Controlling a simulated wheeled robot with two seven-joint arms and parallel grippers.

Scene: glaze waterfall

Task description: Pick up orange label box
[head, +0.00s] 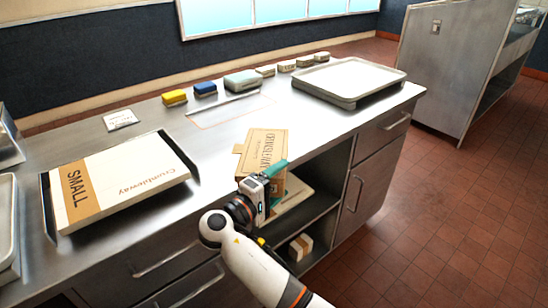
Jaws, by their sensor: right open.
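A flat white box with an orange label band reading "SMALL" (125,182) lies in a dark-edged tray (190,165) on the left part of the steel counter. A brown cardboard box with dark print (264,146) is at the counter's front edge, near the middle. My right gripper (274,174) is open, with teal fingertips, and overlaps the lower part of the brown box in the head view. I cannot tell whether it touches that box. The gripper hides part of the box. My left gripper is not in view.
Yellow (174,98), blue (205,88) and several pale small blocks line the back of the counter. A grey tray (348,80) stands at the right end. A small white card (120,119) lies at back left. Open shelves below the counter hold small white boxes (300,247).

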